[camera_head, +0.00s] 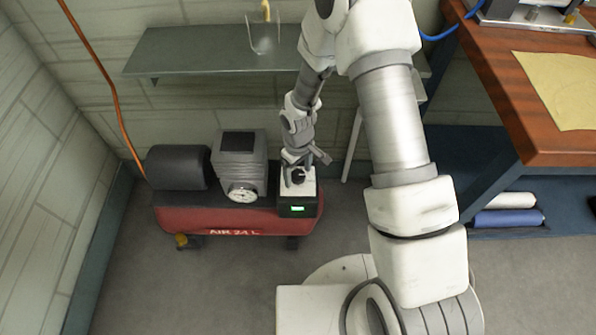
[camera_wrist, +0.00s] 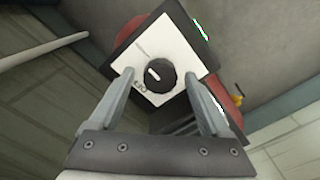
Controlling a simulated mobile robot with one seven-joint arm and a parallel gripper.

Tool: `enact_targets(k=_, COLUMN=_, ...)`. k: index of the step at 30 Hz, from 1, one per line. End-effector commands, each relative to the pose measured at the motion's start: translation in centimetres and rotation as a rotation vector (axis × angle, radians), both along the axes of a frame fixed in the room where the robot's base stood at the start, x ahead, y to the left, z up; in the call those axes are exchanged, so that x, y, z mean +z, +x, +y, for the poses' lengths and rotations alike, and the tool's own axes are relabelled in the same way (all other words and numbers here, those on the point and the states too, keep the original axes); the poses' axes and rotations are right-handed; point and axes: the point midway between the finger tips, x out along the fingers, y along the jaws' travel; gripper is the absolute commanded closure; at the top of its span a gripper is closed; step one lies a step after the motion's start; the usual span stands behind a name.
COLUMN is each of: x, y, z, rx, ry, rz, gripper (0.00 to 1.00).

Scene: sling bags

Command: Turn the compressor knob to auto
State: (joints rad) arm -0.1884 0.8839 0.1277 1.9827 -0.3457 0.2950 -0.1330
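The air compressor has a red tank (camera_head: 210,221) labelled "AIR 24 L" and stands on the floor against the wall. Its control box, with a white top panel (camera_wrist: 147,47) and a green-lit display (camera_head: 297,209), is at the tank's right end. The black compressor knob (camera_wrist: 160,75) has a white pointer mark and sits in the middle of the panel. In the head view my gripper (camera_head: 298,168) is just above the box.
A grey motor block with a round gauge (camera_head: 242,193) and a black cylinder (camera_head: 176,167) sit on the compressor, left of the box. A grey shelf (camera_head: 190,50) hangs above. A wooden workbench (camera_head: 500,60) is at right.

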Motion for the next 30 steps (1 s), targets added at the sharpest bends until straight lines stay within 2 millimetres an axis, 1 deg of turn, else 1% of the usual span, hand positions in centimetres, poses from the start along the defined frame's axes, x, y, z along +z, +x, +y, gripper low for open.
enact_targets(k=5, x=0.2, y=0.0, z=0.0, rx=0.001, ry=0.000, rz=0.000, gripper=0.19)
enact_targets(k=8, x=1.0, y=0.0, z=0.0, rx=0.001, ry=0.001, rz=-0.001, gripper=0.19)
enact_targets(k=11, x=2.8, y=0.1, z=0.0, rx=0.000, ry=0.001, rz=-0.002, gripper=0.19)
enact_targets(k=18, x=8.7, y=0.1, z=0.0, rx=0.000, ry=0.001, rz=-0.004, gripper=0.19)
enact_targets(k=24, x=13.4, y=0.0, z=0.0, rx=-0.001, ry=0.001, rz=-0.002, gripper=0.19)
enact_targets(k=27, x=15.1, y=0.0, z=0.0, rx=0.001, ry=0.001, rz=-0.002, gripper=0.19)
enact_targets(k=30, x=16.4, y=0.0, z=0.0, rx=0.000, ry=0.001, rz=-0.001, gripper=0.19)
